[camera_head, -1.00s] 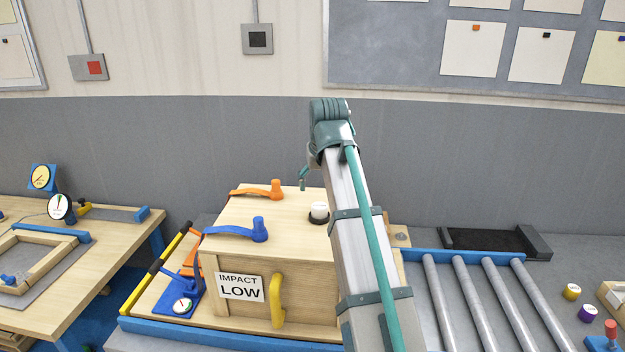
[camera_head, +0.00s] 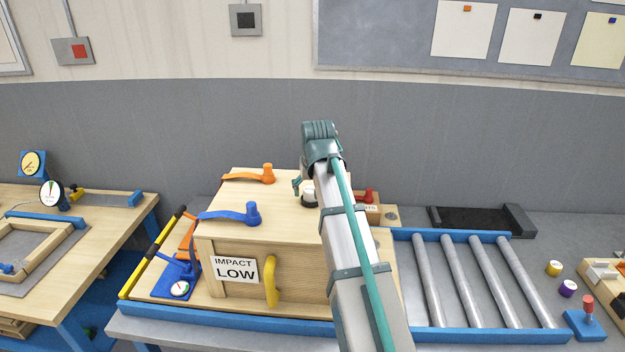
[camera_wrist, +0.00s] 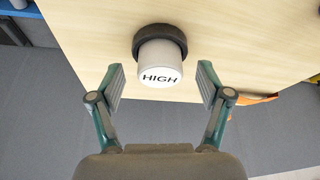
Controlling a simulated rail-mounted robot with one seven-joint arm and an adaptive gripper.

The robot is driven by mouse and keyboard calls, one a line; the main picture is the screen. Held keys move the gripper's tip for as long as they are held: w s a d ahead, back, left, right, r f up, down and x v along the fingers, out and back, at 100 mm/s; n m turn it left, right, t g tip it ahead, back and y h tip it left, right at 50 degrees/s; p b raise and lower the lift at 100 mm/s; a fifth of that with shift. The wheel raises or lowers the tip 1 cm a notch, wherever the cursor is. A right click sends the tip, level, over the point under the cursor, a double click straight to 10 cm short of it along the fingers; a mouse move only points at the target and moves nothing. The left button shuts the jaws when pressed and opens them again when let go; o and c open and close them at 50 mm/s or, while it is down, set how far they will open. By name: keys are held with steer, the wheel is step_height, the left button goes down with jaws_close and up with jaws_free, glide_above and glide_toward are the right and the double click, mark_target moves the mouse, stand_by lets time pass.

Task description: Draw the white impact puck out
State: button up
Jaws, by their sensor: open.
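The white impact puck (camera_wrist: 160,63) is a short white cylinder marked HIGH. It sits in a dark round collar (camera_wrist: 160,38) on top of the wooden box (camera_head: 270,190). In the head view the puck (camera_head: 308,194) shows partly, beside my arm. My gripper (camera_wrist: 160,80) is open in the wrist view, with one finger on each side of the puck's near end. Gaps show between both fingers and the puck, and nothing is held. The fingertips are mostly hidden behind my arm in the head view.
An orange lever (camera_head: 250,176) and a blue lever (camera_head: 232,215) lie on the box top. The box front carries an IMPACT LOW sign (camera_head: 235,269) and a yellow handle (camera_head: 271,281). A roller conveyor (camera_head: 475,282) is at right. A grey wall stands behind.

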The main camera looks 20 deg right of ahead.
mark_target(311, 190)
steer(key=shift+w+f, duration=0.1)
steer(key=shift+f, duration=0.15)
steer(key=shift+c, duration=0.4)
steer(key=c, duration=1.3)
steer(key=shift+r+p, duration=0.65)
steer(key=shift+r, duration=0.15)
steer(key=shift+r+p, duration=1.3)
steer(key=shift+r, duration=0.85)
